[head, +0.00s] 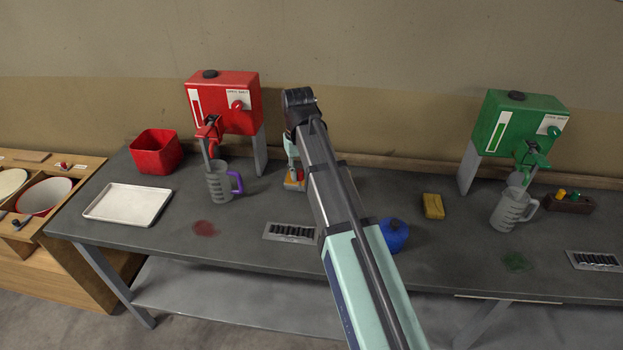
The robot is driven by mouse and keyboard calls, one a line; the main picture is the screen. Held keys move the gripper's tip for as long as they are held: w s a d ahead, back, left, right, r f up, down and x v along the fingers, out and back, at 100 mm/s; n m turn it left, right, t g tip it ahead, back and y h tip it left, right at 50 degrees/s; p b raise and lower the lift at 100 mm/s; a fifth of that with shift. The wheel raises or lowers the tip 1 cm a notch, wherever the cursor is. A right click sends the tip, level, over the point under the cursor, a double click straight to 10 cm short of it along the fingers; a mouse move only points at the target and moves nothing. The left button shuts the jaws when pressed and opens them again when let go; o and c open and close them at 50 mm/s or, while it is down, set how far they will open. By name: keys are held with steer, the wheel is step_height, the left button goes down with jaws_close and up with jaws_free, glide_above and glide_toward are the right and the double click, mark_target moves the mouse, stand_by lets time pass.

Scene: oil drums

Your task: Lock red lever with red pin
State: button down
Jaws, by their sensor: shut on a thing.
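The red drum dispenser (238,98) stands on the table at left of centre. Its red lever (208,130) is at the tap on its front, above a grey jug with a purple handle (218,183). I cannot make out a pin in the lever. My arm reaches up from the bottom and bends down at centre. My gripper's fingers are hidden behind my own arm. A small holder with orange and yellow bits (293,182) shows partly beside my arm; I cannot tell whether a red pin is among them.
A red bin (156,152) and white tray (128,204) are at left. A blue pot (393,234) and yellow sponge (433,206) are right of my arm. A green dispenser (520,127), a jug (513,209) and a brown pin holder (569,204) are further right.

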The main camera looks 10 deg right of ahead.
steer(key=shift+w+a+r+n+p, duration=1.6)
steer(key=shift+w+a+r+n, duration=1.8)
steer(key=shift+a+n, duration=0.7)
steer(key=shift+w+a+r+n+p, duration=1.6)
steer(key=shift+w+a+r+n, duration=1.85)
steer(key=shift+n, duration=1.2)
steer(key=shift+w+a+r+n+p, duration=1.6)
steer(key=shift+w+a+r+n, duration=1.5)
steer(key=shift+w+a+n, duration=1)
steer(key=shift+s+d+f+n, duration=0.15)
steer(key=shift+s+n, duration=0.1)
steer(key=shift+s, duration=0.2)
steer(key=shift+f+b, duration=0.35)
steer(key=shift+f, duration=0.7)
steer(key=shift+f, duration=0.15)
steer(key=shift+f+b, duration=0.3)
steer(key=shift+f, duration=0.55)
steer(key=shift+f+b, duration=0.45)
steer(key=shift+f, duration=1.35)
